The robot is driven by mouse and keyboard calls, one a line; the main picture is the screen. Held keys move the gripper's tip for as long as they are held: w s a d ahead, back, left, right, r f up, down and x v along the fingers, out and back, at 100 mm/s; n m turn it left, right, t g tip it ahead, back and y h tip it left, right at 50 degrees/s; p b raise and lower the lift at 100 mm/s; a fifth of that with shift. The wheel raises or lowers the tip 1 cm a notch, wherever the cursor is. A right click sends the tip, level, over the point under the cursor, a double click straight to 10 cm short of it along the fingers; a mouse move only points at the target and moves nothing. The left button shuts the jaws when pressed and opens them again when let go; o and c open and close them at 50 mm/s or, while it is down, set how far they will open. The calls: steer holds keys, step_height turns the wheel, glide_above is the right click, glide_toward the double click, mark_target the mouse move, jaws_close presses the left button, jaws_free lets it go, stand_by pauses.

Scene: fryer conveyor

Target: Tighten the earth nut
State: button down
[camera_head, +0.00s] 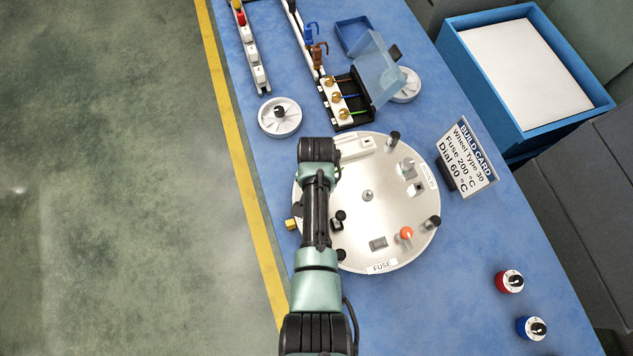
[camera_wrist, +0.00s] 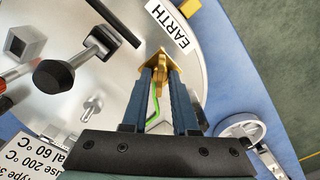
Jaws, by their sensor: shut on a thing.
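The brass earth nut (camera_wrist: 160,68) sits beside the EARTH label (camera_wrist: 173,25) near the rim of the round pale plate (camera_wrist: 212,62). My gripper (camera_wrist: 164,74) is shut on the nut, with one blue-grey finger on each side. A green wire (camera_wrist: 153,107) shows between the fingers, just below the nut. In the head view my arm covers the nut and the fingers. The round plate (camera_head: 370,250) lies on the blue table there, with its FUSE label (camera_head: 382,266) at the front. I cannot tell how tight the nut is.
Black-capped clamps (camera_wrist: 54,77) stand on the plate near my gripper. A white wheel (camera_head: 280,118) lies behind the plate. A terminal block with a clear cover (camera_head: 372,68) stands beyond it. The build card (camera_head: 466,158) stands at right.

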steer(key=shift+m, duration=0.5)
steer(key=c, duration=0.7)
jaws_free()
step_height(320, 180, up, 13)
steer(key=shift+b, duration=0.35)
stand_by(0.3)
